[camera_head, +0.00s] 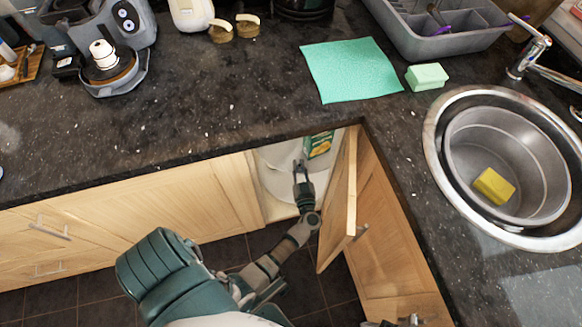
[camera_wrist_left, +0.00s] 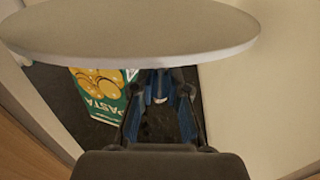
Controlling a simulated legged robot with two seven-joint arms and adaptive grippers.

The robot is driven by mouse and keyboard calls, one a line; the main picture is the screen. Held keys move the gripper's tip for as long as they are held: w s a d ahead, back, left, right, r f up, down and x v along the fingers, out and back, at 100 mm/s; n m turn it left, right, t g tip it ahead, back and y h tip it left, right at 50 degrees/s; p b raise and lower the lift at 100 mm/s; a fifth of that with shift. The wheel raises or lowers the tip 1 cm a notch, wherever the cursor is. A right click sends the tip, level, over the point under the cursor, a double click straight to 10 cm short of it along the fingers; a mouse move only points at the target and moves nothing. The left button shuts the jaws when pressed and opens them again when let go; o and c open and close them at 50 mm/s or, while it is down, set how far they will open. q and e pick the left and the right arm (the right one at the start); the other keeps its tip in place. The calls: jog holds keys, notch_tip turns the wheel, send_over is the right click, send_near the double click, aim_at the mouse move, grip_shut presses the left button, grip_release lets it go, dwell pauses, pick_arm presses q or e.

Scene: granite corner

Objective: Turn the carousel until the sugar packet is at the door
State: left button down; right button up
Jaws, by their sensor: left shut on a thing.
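The carousel (camera_head: 272,178) is a pale round shelf inside the corner cabinet, partly hidden by the countertop and my arm. Its white disc (camera_wrist_left: 130,35) fills the top of the left wrist view. A green and yellow pasta box (camera_head: 318,145) shows at the door opening and also in the left wrist view (camera_wrist_left: 98,90). I cannot make out a sugar packet. My left gripper (camera_head: 301,168) reaches into the opening, shut on the carousel; the disc hides its fingertips in the wrist view. A small part at the bottom edge of the head view seems to be my right gripper (camera_head: 408,321).
The cabinet door (camera_head: 342,205) stands open, just right of my left arm. The dark countertop edge (camera_head: 180,163) overhangs the opening. On top are a green cloth (camera_head: 350,70), a sponge (camera_head: 427,76) and a round sink (camera_head: 470,135) holding a yellow sponge (camera_head: 494,186).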

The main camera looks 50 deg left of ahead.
pick_arm(q)
jog(key=shift+w+d, duration=0.15)
jog(key=shift+d, duration=0.15)
jog(key=c, duration=1.6)
grip_release()
jog(key=shift+d, duration=0.15)
jog(key=o, duration=0.4)
jog(key=shift+o, duration=0.2)
jog(key=shift+a, duration=0.2)
notch_tip(320, 180, up, 9)
jog(key=shift+d+r, duration=0.1)
jog(key=shift+r, duration=0.35)
